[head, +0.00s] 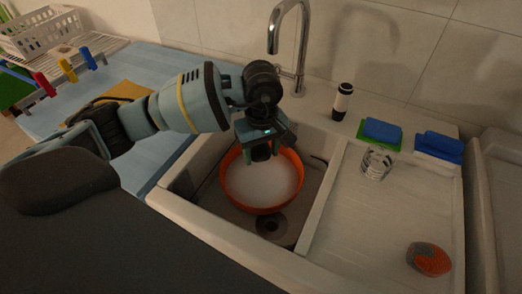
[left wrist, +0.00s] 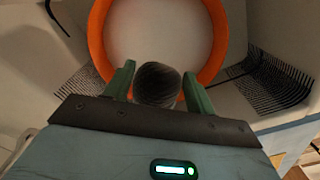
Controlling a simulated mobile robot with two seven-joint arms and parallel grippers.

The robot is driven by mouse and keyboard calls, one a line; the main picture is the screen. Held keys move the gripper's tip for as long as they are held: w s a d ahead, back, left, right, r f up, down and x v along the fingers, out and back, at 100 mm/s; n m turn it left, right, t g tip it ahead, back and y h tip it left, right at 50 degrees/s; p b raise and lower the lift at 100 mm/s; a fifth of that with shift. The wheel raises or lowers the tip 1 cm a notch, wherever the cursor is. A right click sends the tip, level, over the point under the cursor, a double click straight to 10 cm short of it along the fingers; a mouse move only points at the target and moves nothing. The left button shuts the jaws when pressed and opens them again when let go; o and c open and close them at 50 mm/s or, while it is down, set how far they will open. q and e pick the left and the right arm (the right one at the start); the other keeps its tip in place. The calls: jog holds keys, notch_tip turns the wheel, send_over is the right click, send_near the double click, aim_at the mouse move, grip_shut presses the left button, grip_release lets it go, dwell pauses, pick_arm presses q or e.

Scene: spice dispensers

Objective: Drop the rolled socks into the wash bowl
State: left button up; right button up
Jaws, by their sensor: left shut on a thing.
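The wash bowl (head: 293,199) is orange with a whitish inside and sits in the left sink basin; its orange rim (left wrist: 212,62) also shows in the left wrist view. My left gripper (head: 262,152) is over the far part of the bowl, pointing down. In the left wrist view its green fingers are shut on the rolled socks (left wrist: 157,86), a dark grey ribbed ball, with the bowl's pale inside behind it. In the head view the gripper mostly hides the socks. My right gripper is not in view.
A chrome tap (head: 299,50) rises behind the bowl, close to my left arm. A glass (head: 376,163), blue sponges (head: 382,131) and an orange and grey rounded thing (head: 428,259) are on the right. A black and white bottle (head: 342,101) stands behind. The drainboard's middle is clear.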

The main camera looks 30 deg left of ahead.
pick_arm(q)
jog(key=shift+f, duration=0.65)
notch_tip(320, 180, down, 5)
jog(key=b, duration=0.2)
jog(key=shift+r+b, duration=0.2)
jog(key=shift+b, duration=0.2)
jog(key=o, duration=1.1)
jog(key=shift+c, duration=0.2)
notch_tip(320, 180, up, 8)
jog(key=shift+f, duration=0.1)
